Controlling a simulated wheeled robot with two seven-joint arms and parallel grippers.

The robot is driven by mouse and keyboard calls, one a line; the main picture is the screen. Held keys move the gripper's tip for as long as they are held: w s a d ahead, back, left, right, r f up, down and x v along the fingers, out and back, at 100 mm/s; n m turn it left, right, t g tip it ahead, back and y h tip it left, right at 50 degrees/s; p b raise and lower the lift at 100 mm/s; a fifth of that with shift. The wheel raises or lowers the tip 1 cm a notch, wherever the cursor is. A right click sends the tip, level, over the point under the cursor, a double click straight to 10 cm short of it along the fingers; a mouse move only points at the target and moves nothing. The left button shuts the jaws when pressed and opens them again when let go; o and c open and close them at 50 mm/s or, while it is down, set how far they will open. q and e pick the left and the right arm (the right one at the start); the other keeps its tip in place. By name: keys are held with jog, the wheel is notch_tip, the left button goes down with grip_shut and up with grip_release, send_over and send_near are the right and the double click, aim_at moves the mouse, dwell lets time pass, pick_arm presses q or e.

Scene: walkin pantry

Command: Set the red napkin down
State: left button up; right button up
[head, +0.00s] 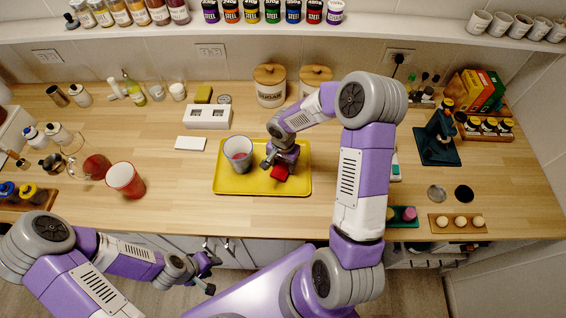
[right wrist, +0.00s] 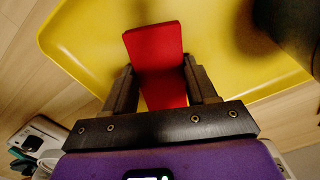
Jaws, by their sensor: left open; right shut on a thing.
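The red napkin (head: 280,174) is a small flat red piece over the yellow tray (head: 232,188) in the head view. In the right wrist view the napkin (right wrist: 155,52) sits between the two dark fingers, above the tray surface (right wrist: 90,35). My right gripper (head: 276,164) is shut on it; whether the napkin touches the tray I cannot tell. My left gripper (head: 205,271) is open and empty, low in front of the counter's edge.
A grey cup (head: 238,153) stands on the tray, left of my right gripper. A red cup (head: 125,180) stands left of the tray. A white box (head: 208,116) and two lidded canisters (head: 270,92) stand behind. The counter right of the tray is partly hidden by my right arm.

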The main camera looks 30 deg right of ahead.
aim_at(283, 166)
jog(key=shift+f, duration=0.1)
jog(key=o, duration=1)
notch_tip(283, 166, up, 12)
jog(key=shift+p, duration=0.4)
